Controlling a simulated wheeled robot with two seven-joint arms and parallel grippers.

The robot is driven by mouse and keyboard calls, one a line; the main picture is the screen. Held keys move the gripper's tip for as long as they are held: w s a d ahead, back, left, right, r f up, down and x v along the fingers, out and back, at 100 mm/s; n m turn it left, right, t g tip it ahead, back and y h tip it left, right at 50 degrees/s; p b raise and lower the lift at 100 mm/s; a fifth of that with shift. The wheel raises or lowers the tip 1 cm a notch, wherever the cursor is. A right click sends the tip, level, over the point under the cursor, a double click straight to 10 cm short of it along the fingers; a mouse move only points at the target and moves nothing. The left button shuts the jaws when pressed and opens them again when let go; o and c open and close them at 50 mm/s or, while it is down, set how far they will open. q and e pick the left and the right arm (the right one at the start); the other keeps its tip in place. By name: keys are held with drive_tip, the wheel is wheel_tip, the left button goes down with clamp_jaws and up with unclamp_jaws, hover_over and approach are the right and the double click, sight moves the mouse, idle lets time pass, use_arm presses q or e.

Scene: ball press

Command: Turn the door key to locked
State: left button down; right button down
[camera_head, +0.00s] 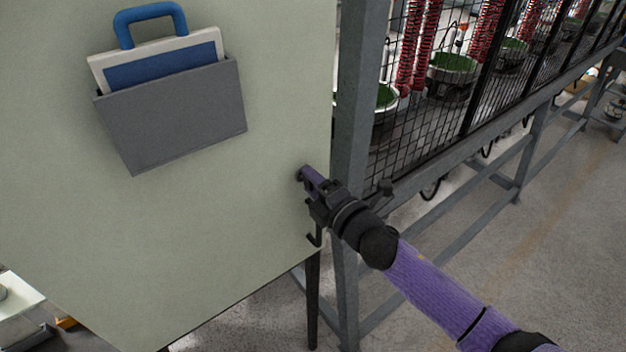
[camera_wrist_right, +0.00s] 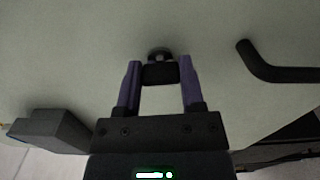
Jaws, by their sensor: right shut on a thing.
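The door key (camera_wrist_right: 159,73) is a small dark piece with a round base on the pale green panel (camera_head: 220,220). In the right wrist view it sits between the fingertips of my right gripper (camera_wrist_right: 160,78). The purple fingers are shut on it from both sides. In the head view my right gripper (camera_head: 312,178) reaches the panel's right edge and its fingers mostly hide the key. I cannot tell the key's turned position. My left gripper is not in view.
A black hooked handle (camera_wrist_right: 270,68) sticks out right of the key in the wrist view. A grey holder (camera_head: 175,115) with a blue-handled board (camera_head: 160,65) hangs on the panel. A grey post (camera_head: 350,120) and mesh fence (camera_head: 420,120) stand right of the panel.

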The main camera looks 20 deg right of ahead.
drive_tip(key=shift+m, duration=0.5)
idle(0.3)
drive_tip(key=shift+c, duration=1)
unclamp_jaws()
drive_tip(key=shift+s, duration=0.1)
drive_tip(key=v, duration=0.9)
drive_tip(key=shift+s+d+b, duration=0.15)
drive_tip(key=shift+s+b, duration=0.15)
drive_tip(key=shift+b, duration=0.05)
drive_tip(key=shift+f, duration=0.1)
